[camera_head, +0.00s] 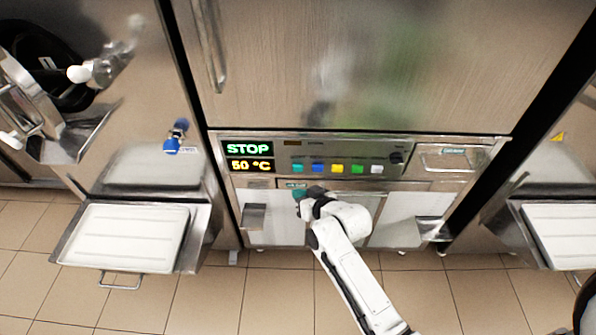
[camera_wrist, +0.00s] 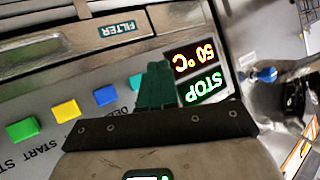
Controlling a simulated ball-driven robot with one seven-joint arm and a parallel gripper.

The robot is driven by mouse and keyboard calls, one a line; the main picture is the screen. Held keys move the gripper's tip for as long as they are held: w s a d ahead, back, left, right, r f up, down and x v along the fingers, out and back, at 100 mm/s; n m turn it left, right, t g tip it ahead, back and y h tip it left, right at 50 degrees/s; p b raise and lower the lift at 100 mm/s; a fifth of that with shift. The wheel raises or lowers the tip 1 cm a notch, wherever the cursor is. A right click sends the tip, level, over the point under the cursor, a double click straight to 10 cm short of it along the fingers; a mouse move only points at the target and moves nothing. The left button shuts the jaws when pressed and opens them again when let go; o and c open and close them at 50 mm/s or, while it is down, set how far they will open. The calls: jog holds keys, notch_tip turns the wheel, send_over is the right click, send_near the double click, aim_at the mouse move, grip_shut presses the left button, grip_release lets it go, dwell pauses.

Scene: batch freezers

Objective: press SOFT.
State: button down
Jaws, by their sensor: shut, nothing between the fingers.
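The control panel (camera_head: 340,150) shows a row of coloured buttons: a teal button (camera_head: 297,167), a blue button (camera_head: 317,168), a yellow button (camera_head: 337,168), a green button (camera_head: 357,169) and a white button (camera_head: 377,169). I cannot read a SOFT label in either view. The wrist view shows the panel upside down, with the green (camera_wrist: 22,129), yellow (camera_wrist: 66,110) and blue (camera_wrist: 105,95) buttons clear. The teal one (camera_wrist: 136,81) is partly hidden by my fingers. My gripper (camera_head: 299,193) is shut and empty, just below the teal button in the head view; its green fingers (camera_wrist: 155,85) show beside the display. Contact cannot be told.
The display (camera_head: 249,157) reads STOP and 50 °C. A drawer marked FILTER (camera_wrist: 110,32) lies beside the panel. A blue-handled tap (camera_head: 177,136) and a white tray (camera_head: 125,236) are on the left. A metal ledge (camera_head: 432,229) juts out at lower right.

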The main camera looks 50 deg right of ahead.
aim_at(294, 172)
jog(key=shift+w+d+b, duration=0.45)
jog(key=shift+w+d, duration=0.45)
jog(key=shift+d, duration=0.2)
jog(key=shift+w+d+b, duration=0.45)
jog(key=shift+w+d, duration=0.4)
jog(key=shift+d, duration=0.25)
dwell(0.5)
jog(key=shift+w+d, duration=0.3)
jog(key=shift+w+d+b, duration=0.3)
jog(key=shift+d, duration=0.1)
dwell(0.9)
dwell(0.4)
jog(key=shift+s+a+p, duration=0.55)
jog(key=shift+a, duration=0.15)
jog(key=shift+s+a+p, duration=0.65)
jog(key=shift+s+a, duration=0.15)
jog(key=shift+a, duration=0.2)
jog(key=shift+s+a+p, duration=0.6)
jog(key=shift+s+a, duration=0.15)
jog(key=shift+a, duration=0.25)
